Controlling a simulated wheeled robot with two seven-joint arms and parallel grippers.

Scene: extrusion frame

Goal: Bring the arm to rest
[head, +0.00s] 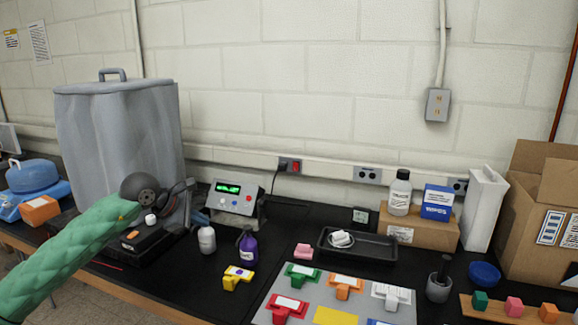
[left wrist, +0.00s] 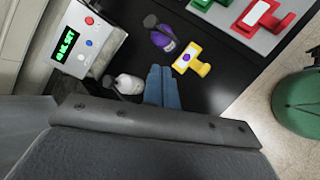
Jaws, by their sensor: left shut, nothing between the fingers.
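My left arm, in a green sleeve, comes in from the left in the head view and ends over the bench near the large grey covered box. In the left wrist view my left gripper (left wrist: 162,88) shows its blue fingers shut together with nothing between them. The fingers appear above the black bench top, close to a white bottle (left wrist: 129,84) and a yellow block with a purple spot (left wrist: 188,58). I cannot tell whether they touch anything. My right gripper is in neither view.
A device with a green display (head: 233,197) stands behind the white bottle and a purple bottle (head: 247,246). The tall grey covered box (head: 118,135) stands at left. A grey board with coloured blocks (head: 262,312), a black tray (head: 375,251) and cardboard boxes fill the right.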

